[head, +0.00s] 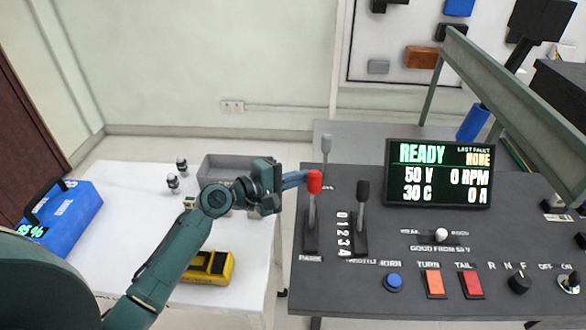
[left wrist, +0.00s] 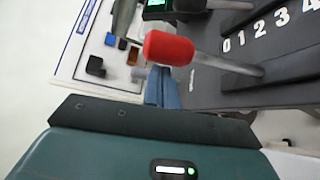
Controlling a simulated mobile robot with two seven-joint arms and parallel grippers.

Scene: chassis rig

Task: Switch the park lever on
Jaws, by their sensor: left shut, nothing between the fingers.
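The park lever (head: 314,184) has a red knob on a grey shaft and stands roughly upright in its slot, above a label at the left edge of the dark console. My left gripper (head: 297,179) reaches in from the left, with its blue fingers shut and empty. The fingertips are right beside the knob; I cannot tell whether they touch it. In the left wrist view the red knob (left wrist: 168,48) is just beyond the blue fingers (left wrist: 163,88) and partly overlaps them. My right gripper is not in view.
A black-knobbed throttle lever (head: 362,192) stands close to the right, and a grey lever (head: 326,146) behind. The display (head: 439,172) reads READY. A white table (head: 130,192) holds a blue case (head: 60,222), a yellow device (head: 209,267) and a grey tray (head: 228,162).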

